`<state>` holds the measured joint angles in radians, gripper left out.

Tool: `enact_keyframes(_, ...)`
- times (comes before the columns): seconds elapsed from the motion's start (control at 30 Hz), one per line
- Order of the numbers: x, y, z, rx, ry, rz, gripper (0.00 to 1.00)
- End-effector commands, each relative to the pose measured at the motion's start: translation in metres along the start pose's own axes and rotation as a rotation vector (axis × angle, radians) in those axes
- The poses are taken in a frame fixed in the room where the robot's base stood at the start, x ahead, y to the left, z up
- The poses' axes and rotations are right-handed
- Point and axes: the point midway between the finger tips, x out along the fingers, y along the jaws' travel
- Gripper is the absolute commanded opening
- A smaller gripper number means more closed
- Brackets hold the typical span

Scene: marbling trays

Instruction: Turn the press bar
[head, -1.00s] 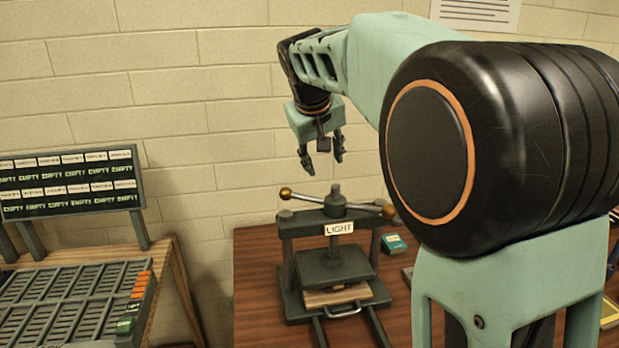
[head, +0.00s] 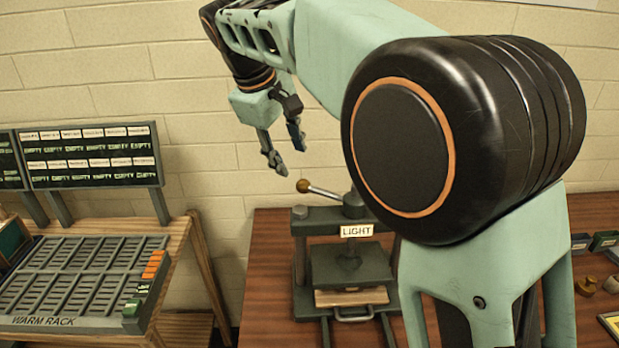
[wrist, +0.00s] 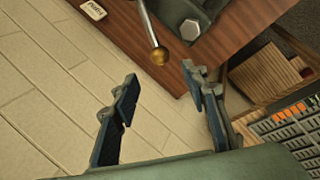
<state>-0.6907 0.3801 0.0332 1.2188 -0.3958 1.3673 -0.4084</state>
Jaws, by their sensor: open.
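The press (head: 320,229) is a dark green frame with a "LIGHT" label, standing on the brown table. Its press bar (head: 325,191) is a metal rod with a brass ball at its left end; my arm hides the right end in the head view. In the wrist view the brass ball (wrist: 159,56) and part of the bar show near the top, beyond my fingertips. My gripper (head: 286,160) is open and empty, above and left of the ball and apart from it. Its open fingers also show in the wrist view (wrist: 160,80).
A wooden board (head: 351,297) with a handle lies under the press plate. A warm rack (head: 75,322) with slots and orange and green blocks stands on a wooden stand at left, below a board of "EMPTY" labels (head: 90,155). The wall is close behind the table.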

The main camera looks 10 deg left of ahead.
Motion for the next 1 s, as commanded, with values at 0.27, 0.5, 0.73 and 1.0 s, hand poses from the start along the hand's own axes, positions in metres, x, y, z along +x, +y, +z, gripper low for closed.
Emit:
enact_keyframes(0.27, 0.052, 0.000, 0.002, 0.003, -0.004, -0.002, 0.41)
enact_keyframes(0.5, 0.088, 0.001, 0.001, 0.004, -0.001, -0.001, 0.41)
enact_keyframes(0.73, 0.100, 0.001, 0.001, 0.004, 0.001, 0.000, 0.41)
enact_keyframes(1.0, 0.100, 0.001, 0.001, 0.004, 0.001, 0.000, 0.35)
